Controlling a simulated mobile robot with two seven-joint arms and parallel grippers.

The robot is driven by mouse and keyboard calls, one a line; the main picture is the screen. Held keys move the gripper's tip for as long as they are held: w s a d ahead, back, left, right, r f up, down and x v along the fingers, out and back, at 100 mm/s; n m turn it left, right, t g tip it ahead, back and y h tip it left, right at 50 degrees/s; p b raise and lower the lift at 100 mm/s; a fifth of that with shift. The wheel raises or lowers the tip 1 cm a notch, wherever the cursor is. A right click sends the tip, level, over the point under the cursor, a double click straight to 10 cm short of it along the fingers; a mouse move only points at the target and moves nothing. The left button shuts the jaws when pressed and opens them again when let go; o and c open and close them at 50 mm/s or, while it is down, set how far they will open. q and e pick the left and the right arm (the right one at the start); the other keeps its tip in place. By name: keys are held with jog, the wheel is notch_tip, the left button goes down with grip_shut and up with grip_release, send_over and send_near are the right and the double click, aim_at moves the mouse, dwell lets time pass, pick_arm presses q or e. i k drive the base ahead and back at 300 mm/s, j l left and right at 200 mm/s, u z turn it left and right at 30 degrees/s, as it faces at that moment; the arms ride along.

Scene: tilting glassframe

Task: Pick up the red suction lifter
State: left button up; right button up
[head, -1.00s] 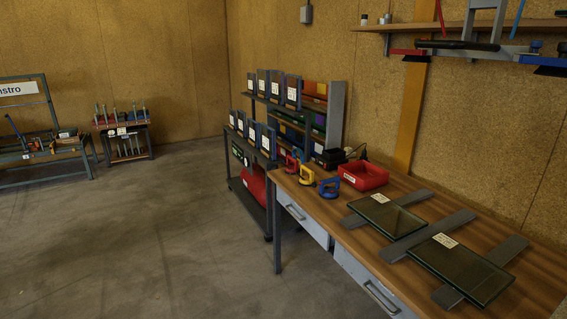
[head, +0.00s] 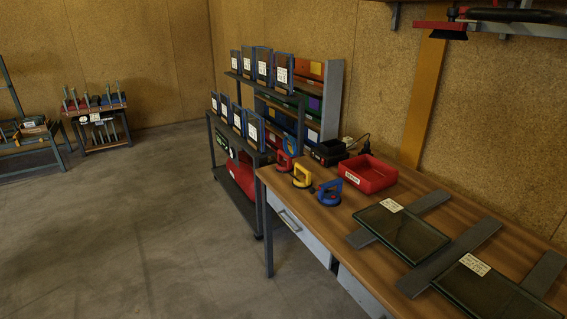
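The red suction lifter (head: 286,161) stands near the far left corner of the wooden workbench (head: 315,216) in the head view. Its lower part is partly hidden by the yellow suction lifter (head: 302,176) in front of it. A blue suction lifter (head: 330,193) stands nearer still, so the three form a row along the bench's left side. Neither of my grippers shows in the head view.
A red bin (head: 366,176) and a black box (head: 328,153) sit right of the lifters. Glass panes (head: 402,231) lie on grey bars at the near right. A shelf trolley (head: 259,208) stands behind the bench. Open concrete floor (head: 150,225) lies to the left.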

aim_at(287, 167)
jog(key=i+j+z, duration=0.1)
jog(key=z, duration=0.75)
jog(key=i+j+z, duration=0.15)
jog(key=j+z, duration=0.5)
jog(key=j, duration=0.2)
jog(key=i+j+z, duration=0.15)
jog(key=j, duration=0.3)
jog(key=j+z, duration=0.15)
jog(key=j, duration=1.9)
